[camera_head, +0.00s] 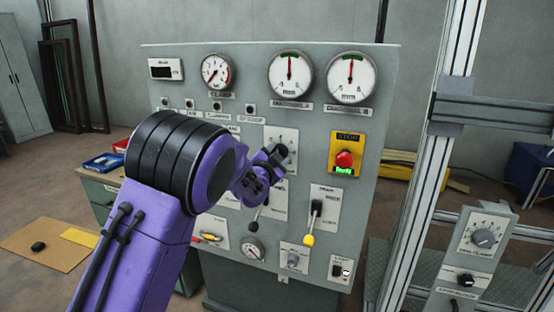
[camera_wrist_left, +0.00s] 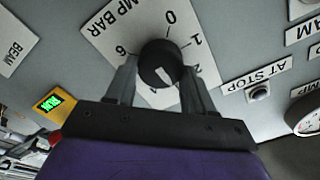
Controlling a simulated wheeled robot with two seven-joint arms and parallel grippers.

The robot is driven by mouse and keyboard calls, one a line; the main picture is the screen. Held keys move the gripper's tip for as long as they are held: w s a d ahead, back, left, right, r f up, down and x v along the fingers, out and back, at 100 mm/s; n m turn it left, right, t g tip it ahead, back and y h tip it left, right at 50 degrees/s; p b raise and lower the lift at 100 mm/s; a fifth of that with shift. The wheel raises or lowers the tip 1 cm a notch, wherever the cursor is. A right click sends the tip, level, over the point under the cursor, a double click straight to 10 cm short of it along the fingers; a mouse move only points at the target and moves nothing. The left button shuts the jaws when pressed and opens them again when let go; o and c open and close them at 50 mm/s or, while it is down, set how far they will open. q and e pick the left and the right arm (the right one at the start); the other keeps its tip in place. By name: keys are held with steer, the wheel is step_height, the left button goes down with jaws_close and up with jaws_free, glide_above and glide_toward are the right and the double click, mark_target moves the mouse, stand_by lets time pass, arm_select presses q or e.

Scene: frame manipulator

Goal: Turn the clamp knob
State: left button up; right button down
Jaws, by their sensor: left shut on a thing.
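The black clamp knob (camera_wrist_left: 160,62) sits on a white dial plate (camera_wrist_left: 122,30) in the left wrist view. The plate's visible lettering ends in "MP BAR", with numbers around the knob. My left gripper (camera_wrist_left: 159,78) has one finger on each side of the knob and is shut on it. In the head view my left gripper (camera_head: 270,165) is at the middle of the grey control panel (camera_head: 250,65), in front of the dial plate (camera_head: 280,133). The gripper hides most of the knob there. My right gripper is not in view.
Right of my gripper are a red stop button (camera_head: 344,160) on a yellow plate and a lever with a yellow tip (camera_head: 309,238). Gauges (camera_head: 290,75) line the panel's top. A metal frame post (camera_head: 425,190) stands to the right, beside a smaller dial panel (camera_head: 482,238).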

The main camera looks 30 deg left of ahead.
arm_select(q)
steer(key=shift+m, duration=0.3)
steer(key=o, duration=1)
steer(key=shift+o, duration=0.2)
steer(key=b+v, duration=0.3)
steer(key=v, duration=0.7)
steer(key=shift+s+b, duration=0.3)
steer(key=shift+b, duration=0.05)
